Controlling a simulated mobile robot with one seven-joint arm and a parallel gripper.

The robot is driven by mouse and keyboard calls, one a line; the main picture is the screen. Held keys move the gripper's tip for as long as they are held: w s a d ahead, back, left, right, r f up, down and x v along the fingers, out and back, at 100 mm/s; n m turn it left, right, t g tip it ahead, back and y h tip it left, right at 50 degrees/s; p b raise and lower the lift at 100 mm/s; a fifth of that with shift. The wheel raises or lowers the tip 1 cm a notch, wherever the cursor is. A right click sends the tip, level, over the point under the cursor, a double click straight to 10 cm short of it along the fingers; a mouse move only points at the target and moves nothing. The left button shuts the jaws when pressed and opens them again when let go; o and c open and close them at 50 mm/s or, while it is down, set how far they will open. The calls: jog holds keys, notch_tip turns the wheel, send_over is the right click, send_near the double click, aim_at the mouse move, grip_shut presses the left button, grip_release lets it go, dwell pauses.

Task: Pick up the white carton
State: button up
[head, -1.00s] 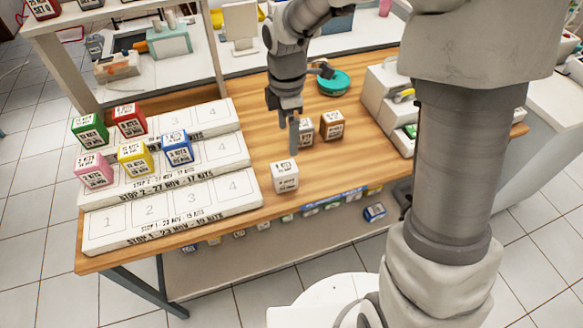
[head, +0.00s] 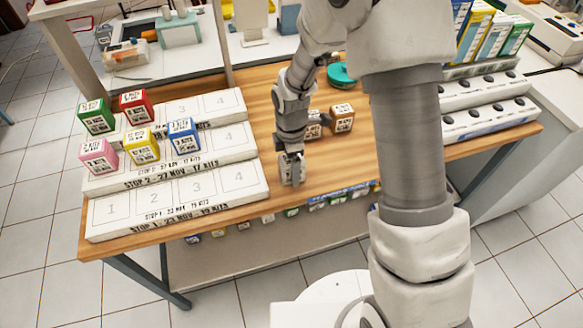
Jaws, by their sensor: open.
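My gripper (head: 292,178) points down over the front of the wooden table, just right of the stepped white rack. Its jaws are open. The white carton stood at this spot in the earlier view; now my gripper covers that place, and I cannot make the carton out clearly or tell whether it is between the fingers.
A brown carton (head: 342,118) and a partly hidden grey-white carton (head: 314,128) stand behind my gripper. The rack (head: 215,199) holds green (head: 97,117), red (head: 134,107), pink (head: 98,155), yellow (head: 141,146) and blue (head: 183,137) cartons. A teal round object (head: 341,75) lies farther back.

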jog(key=shift+f, duration=0.75)
grip_shut()
jog(key=shift+r, duration=0.1)
jog(key=shift+w+r, duration=0.1)
jog(key=shift+r, duration=0.45)
notch_tip(320, 180, up, 3)
jog(key=shift+r, duration=0.1)
jog(key=s+d+r+p, duration=0.1)
jog(key=s+d+r, duration=0.5)
jog(key=s+d, duration=0.2)
jog(key=shift+s+r+p, duration=0.25)
jog(key=shift+s+p, duration=0.05)
